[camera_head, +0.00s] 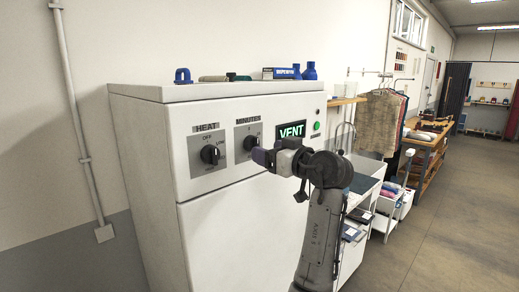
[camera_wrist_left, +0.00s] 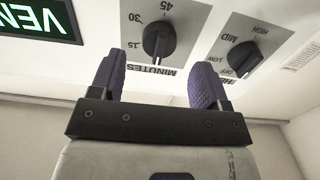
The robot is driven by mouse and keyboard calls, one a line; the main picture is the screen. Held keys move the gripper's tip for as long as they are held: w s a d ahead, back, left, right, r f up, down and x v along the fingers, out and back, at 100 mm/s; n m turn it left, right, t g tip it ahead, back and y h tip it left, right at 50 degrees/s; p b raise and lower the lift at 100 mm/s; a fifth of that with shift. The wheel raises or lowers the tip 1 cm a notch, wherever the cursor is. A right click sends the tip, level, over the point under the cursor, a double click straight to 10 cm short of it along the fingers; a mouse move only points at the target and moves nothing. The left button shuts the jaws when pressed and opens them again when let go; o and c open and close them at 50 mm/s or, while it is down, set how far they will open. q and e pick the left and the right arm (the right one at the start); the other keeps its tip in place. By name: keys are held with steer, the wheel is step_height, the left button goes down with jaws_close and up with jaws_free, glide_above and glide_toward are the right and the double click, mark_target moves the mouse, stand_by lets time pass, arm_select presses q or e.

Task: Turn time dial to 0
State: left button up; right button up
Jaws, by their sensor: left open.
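The time dial is a black knob on a grey plate marked MINUTES (camera_head: 250,141). It sits on the white cabinet's front. The left wrist view shows this dial (camera_wrist_left: 159,40) upside down, with marks 15, 30 and 45. A white line shows on the knob, but I cannot read its setting surely; no 0 mark is legible. My left gripper (camera_head: 260,155) is in front of the dial and partly hides it in the head view. In the left wrist view its purple fingers (camera_wrist_left: 157,78) are apart and empty, with the dial beyond and between their tips. My right gripper is not in view.
The HEAT dial (camera_head: 210,154) is left of the time dial. A VENT display (camera_head: 292,131) and a green button (camera_head: 316,126) are to the right. A white cart (camera_head: 362,203) stands beside the cabinet.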

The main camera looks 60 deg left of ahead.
arm_select(q)
steer(key=v, duration=0.8)
steer(key=shift+d, duration=0.4)
